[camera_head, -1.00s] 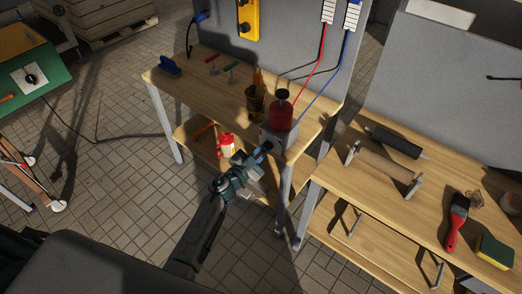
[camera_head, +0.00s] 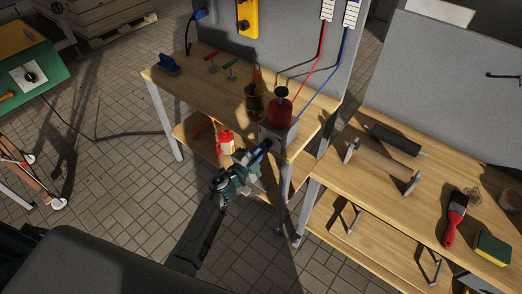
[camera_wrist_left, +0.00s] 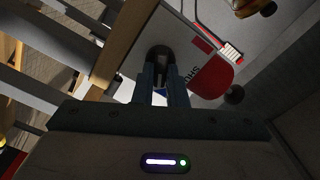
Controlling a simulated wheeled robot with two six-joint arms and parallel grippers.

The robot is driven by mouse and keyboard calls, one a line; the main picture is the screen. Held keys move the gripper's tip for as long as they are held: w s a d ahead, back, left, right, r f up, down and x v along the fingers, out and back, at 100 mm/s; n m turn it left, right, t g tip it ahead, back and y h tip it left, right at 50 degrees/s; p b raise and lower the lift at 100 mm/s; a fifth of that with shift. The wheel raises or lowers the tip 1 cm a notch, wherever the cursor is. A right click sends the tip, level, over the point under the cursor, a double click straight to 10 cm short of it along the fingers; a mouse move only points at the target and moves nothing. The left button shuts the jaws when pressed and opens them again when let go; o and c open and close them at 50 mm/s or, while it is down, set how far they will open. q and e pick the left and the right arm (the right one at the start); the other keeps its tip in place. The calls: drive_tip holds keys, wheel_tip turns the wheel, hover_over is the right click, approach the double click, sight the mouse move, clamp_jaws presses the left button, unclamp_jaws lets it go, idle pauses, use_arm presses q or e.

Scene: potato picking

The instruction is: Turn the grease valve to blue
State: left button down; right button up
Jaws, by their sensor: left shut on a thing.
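The grease unit, a grey box (camera_head: 278,134) with a red pot (camera_head: 281,111) on top, stands at the front right corner of the wooden workbench (camera_head: 205,75). My left gripper (camera_head: 263,147) is at the front face of this box, shut on its dark valve handle. In the left wrist view the black handle (camera_wrist_left: 160,56) sits at the tips of the two fingers (camera_wrist_left: 165,82). A red mark (camera_wrist_left: 197,42) and a small blue mark (camera_wrist_left: 160,92) show on the pale face near it. The fingers partly cover the handle and the blue mark. My right gripper is not in view.
A red and a blue hose (camera_head: 320,93) run from the panel toward the unit. A red and white can (camera_head: 226,142) stands on the shelf below. The right table holds a roller (camera_head: 382,167), a brush (camera_head: 455,217) and a sponge (camera_head: 493,249).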

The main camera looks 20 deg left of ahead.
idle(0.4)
use_arm(q)
drive_tip(key=c, duration=1.5)
unclamp_jaws()
drive_tip(key=shift+o, duration=0.2)
drive_tip(key=b+v, duration=0.1)
drive_tip(key=v, duration=1)
drive_tip(key=s+a+f+n+g+y, duration=0.25)
drive_tip(key=s+f, duration=0.25)
drive_tip(key=f, duration=0.5)
drive_tip(key=s+a+f+n+g+y, duration=0.25)
drive_tip(key=s+f+n, duration=0.2)
drive_tip(key=f, duration=0.55)
drive_tip(key=s+a+f+n+g+y, duration=0.25)
drive_tip(key=s+f, duration=0.35)
drive_tip(key=f, duration=0.5)
drive_tip(key=s+f+n+g, duration=0.2)
drive_tip(key=s+f, duration=0.3)
drive_tip(key=s, duration=0.5)
drive_tip(key=s+f+n+g, duration=0.2)
drive_tip(key=s+f, duration=0.3)
drive_tip(key=s, duration=0.5)
drive_tip(key=s+f+n+g, duration=0.2)
drive_tip(key=s+f+g, duration=0.2)
drive_tip(key=s, duration=0.6)
drive_tip(key=shift+s+a+f, duration=0.2)
drive_tip(key=shift+a+f, duration=0.05)
drive_tip(key=shift+f, duration=0.6)
